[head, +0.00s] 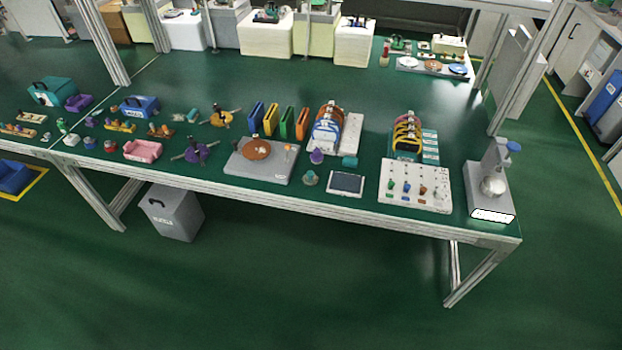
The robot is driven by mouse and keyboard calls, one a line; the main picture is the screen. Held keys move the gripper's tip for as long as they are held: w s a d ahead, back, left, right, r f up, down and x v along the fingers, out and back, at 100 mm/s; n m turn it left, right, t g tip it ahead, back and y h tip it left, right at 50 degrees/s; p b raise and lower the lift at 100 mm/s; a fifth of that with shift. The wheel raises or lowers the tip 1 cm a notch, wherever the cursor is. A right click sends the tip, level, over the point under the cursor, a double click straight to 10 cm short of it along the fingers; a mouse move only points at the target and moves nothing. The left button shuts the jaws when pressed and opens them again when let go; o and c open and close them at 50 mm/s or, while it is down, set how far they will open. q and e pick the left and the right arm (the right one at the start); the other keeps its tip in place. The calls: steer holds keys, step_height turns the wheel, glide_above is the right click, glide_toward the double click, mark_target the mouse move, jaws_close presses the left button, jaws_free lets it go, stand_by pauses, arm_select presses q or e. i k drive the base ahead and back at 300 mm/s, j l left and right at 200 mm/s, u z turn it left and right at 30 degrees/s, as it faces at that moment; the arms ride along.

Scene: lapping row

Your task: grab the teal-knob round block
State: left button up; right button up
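A small round block (310,178) with a teal-looking top stands near the front edge of the green table (350,100), between a grey plate and a dark-screened tablet. It is small in the head view, and I cannot clearly tell its knob from its body. A purple-topped round piece (317,156) stands just behind it, and a small teal block (349,161) lies behind the tablet. Neither of my grippers shows in the head view.
The grey plate (262,170) carries a brown disc. The tablet (345,183) lies to the block's right. A white board with coloured knobs (415,186) and a grey stand (490,187) are farther right. A grey bin (172,213) stands under the table. The floor in front is clear.

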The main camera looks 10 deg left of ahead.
mark_target(310, 180)
steer(key=z, duration=0.5)
steer(key=j+z, duration=1.2)
steer(key=k+j+z, duration=0.2)
steer(key=j+z, duration=0.2)
steer(key=j, duration=0.1)
